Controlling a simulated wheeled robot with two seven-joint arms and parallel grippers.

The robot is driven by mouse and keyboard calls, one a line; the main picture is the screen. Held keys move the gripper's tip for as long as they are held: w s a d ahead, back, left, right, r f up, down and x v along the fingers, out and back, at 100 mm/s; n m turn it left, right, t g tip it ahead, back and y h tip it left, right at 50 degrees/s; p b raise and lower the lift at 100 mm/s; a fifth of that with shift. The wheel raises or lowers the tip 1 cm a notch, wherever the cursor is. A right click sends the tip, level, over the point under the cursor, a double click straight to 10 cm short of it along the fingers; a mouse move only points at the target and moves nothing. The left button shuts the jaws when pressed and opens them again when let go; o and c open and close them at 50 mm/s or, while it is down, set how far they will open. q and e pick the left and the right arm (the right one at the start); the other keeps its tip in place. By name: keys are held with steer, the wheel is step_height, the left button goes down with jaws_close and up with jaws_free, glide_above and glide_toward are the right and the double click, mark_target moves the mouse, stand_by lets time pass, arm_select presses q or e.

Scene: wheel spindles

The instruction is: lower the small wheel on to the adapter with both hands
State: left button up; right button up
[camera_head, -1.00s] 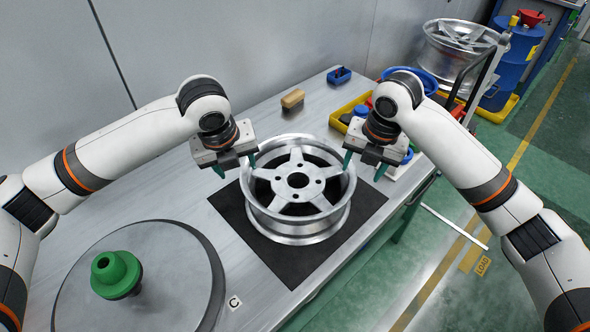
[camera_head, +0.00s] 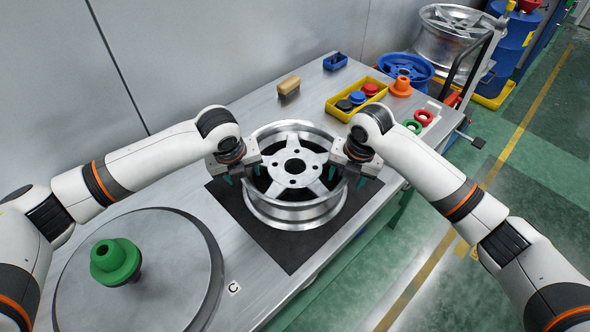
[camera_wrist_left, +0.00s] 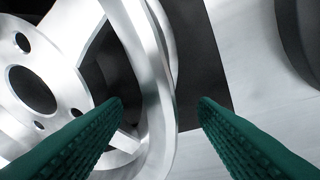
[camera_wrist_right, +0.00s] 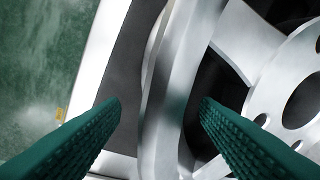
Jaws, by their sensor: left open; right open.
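The small wheel (camera_head: 294,212), silver with five spokes, lies flat on a black mat (camera_head: 268,246) on the bench. My left gripper (camera_head: 241,178) is open at the wheel's left rim; in the left wrist view the rim (camera_wrist_left: 158,90) shows between its green fingers. My right gripper (camera_head: 350,180) is open at the right rim; in the right wrist view the rim (camera_wrist_right: 170,100) lies between its fingers. Whether the fingers touch the rim I cannot tell. The green adapter (camera_head: 114,262) stands upright on a round grey plate (camera_head: 165,290) at front left.
A yellow tray (camera_head: 340,112) with red, blue and black pieces, an orange adapter (camera_head: 401,87), a tan block (camera_head: 289,86) and red and green rings (camera_head: 424,117) stand farther back. A blue wheel (camera_head: 405,66) is behind them. The bench between mat and plate is clear.

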arm_select(q)
steer(key=shift+w+f, duration=0.2)
steer(key=shift+f, duration=0.5)
arm_select(e)
steer(key=shift+a+f, duration=0.1)
steer(key=shift+f, duration=0.65)
steer(key=shift+c, duration=0.3)
arm_select(q)
jaws_close()
arm_select(e)
steer(key=shift+w, duration=0.1)
jaws_close()
arm_select(q)
steer(key=shift+r, duration=0.1)
arm_select(e)
steer(key=shift+r, duration=0.1)
